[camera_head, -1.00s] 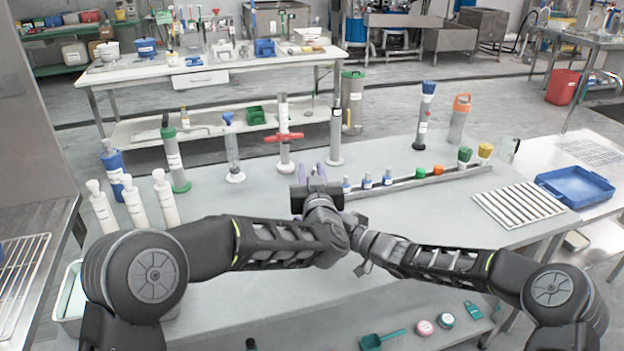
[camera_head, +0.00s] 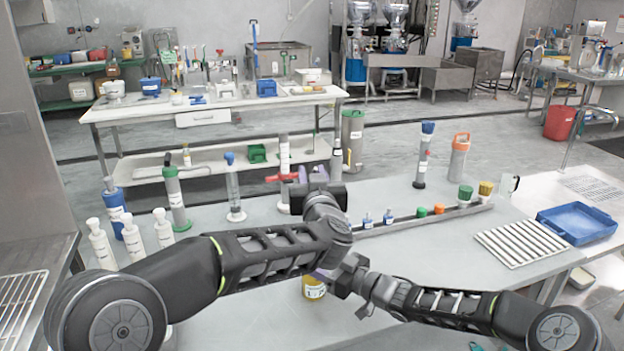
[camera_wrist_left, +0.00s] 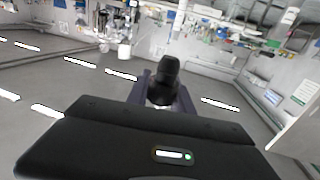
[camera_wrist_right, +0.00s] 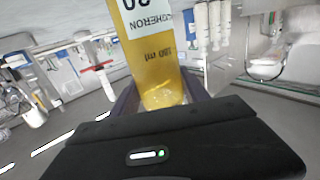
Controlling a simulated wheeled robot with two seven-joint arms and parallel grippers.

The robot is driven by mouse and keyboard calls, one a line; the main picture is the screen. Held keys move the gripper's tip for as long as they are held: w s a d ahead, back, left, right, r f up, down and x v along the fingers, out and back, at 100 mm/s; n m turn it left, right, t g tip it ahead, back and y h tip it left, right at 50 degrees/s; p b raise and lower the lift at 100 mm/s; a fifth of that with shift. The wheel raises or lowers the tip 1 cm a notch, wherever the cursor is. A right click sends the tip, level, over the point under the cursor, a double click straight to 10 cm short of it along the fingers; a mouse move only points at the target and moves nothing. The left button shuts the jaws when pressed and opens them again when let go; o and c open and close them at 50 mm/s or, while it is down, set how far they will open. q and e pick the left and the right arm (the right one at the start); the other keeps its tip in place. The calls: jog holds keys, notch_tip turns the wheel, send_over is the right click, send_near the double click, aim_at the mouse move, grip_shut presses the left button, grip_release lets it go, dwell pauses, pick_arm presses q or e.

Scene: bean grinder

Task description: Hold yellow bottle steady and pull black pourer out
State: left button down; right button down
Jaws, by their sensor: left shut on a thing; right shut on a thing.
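The yellow bottle (camera_head: 314,288) shows only in part in the head view, low behind my arms. In the right wrist view the yellow bottle (camera_wrist_right: 150,50) stands large with a white label, its lettering upside down, between the fingers of my right gripper (camera_wrist_right: 160,103). My right gripper (camera_head: 328,274) is shut on it. The black pourer (camera_wrist_left: 162,80) is between the fingers of my left gripper (camera_wrist_left: 162,92), which is shut on it. In the head view my left gripper (camera_head: 318,175) is higher and farther forward, apart from the bottle; the pourer is hidden there.
White bottles (camera_head: 132,237) and a blue bottle (camera_head: 113,200) stand at the table's left. Several tall tubes line the back, one with a red handle (camera_head: 283,178). A rail of small bottles (camera_head: 425,216), a ribbed rack (camera_head: 525,242) and a blue tray (camera_head: 578,222) are at right.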

jog(key=shift+c, duration=2.3)
grip_release()
jog(key=v, duration=1.2)
